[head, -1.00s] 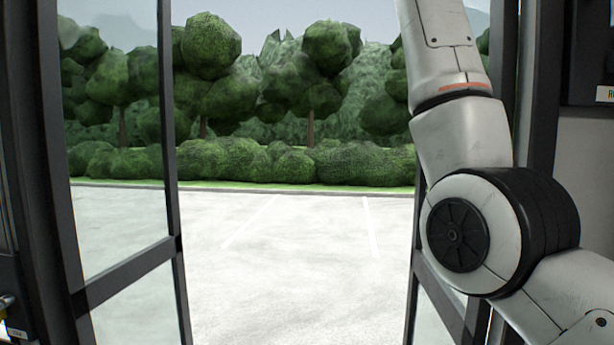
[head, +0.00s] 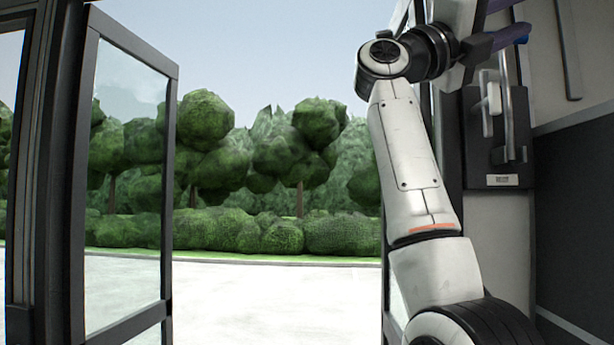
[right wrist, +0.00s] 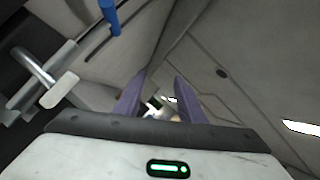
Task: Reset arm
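My right arm rises on the right side of the head view, and its gripper (head: 518,18) is at the top right edge, partly cut off. In the right wrist view, the two purple fingers of this gripper (right wrist: 161,80) stand apart with nothing held between them. My left arm and left gripper are not in view.
A glass door panel (head: 125,170) in a dark frame stands open at the left. The doorway between is clear onto pale pavement (head: 270,305). A dark wall unit with a light handle (head: 490,108) is at the right; a metal handle (right wrist: 42,75) shows in the wrist view.

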